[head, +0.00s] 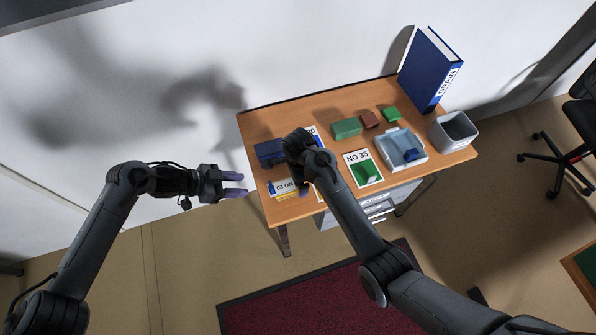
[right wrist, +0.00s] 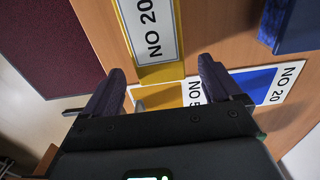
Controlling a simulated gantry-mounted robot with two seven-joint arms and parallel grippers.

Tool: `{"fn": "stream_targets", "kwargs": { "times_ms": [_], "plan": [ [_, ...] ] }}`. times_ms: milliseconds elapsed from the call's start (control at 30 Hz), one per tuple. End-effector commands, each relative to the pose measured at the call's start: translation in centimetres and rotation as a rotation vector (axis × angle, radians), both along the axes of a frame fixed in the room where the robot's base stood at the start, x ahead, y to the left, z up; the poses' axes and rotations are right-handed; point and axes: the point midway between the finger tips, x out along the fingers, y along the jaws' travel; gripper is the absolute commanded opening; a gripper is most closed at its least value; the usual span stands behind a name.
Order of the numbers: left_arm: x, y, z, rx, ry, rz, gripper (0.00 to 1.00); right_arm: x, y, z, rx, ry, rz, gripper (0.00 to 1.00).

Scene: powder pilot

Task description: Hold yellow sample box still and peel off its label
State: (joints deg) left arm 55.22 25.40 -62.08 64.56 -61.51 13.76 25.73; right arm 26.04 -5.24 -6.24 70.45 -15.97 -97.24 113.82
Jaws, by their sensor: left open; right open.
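The yellow sample box (head: 286,196) lies near the desk's front left corner. Its white label (head: 288,186) reads NO 20 and faces up. In the right wrist view the label (right wrist: 152,28) covers most of the box's top, with yellow (right wrist: 160,74) showing at its near end. My right gripper (right wrist: 162,70) is open and empty, over the desk at that near end; I cannot tell its height. In the head view its own wrist hides most of its fingers. My left gripper (head: 240,184) is open and empty, beyond the desk's left edge, left of the box and apart from it.
A dark blue box (head: 269,152) stands behind the yellow one. Printed cards lie on the desk, one with a green patch (head: 364,172).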

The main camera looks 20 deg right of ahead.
Motion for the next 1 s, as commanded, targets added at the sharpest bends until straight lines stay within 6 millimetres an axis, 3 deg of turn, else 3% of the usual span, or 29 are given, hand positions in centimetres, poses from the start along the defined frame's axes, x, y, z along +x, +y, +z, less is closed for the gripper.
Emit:
{"fn": "stream_targets", "kwargs": {
  "times_ms": [300,667,1000],
  "plan": [
    [0.0,0.0,0.0,0.000,0.000,0.000,0.43,0.0,0.0,-2.9,0.000,0.000,0.002,0.92],
    [0.0,0.0,0.0,0.000,0.000,0.000,0.43,0.0,0.0,-3.3,0.001,-0.001,0.001,0.92],
    [0.0,0.0,0.0,0.000,0.000,0.000,0.43,0.0,0.0,-3.3,0.001,-0.001,0.001,0.42]
  ]
}}
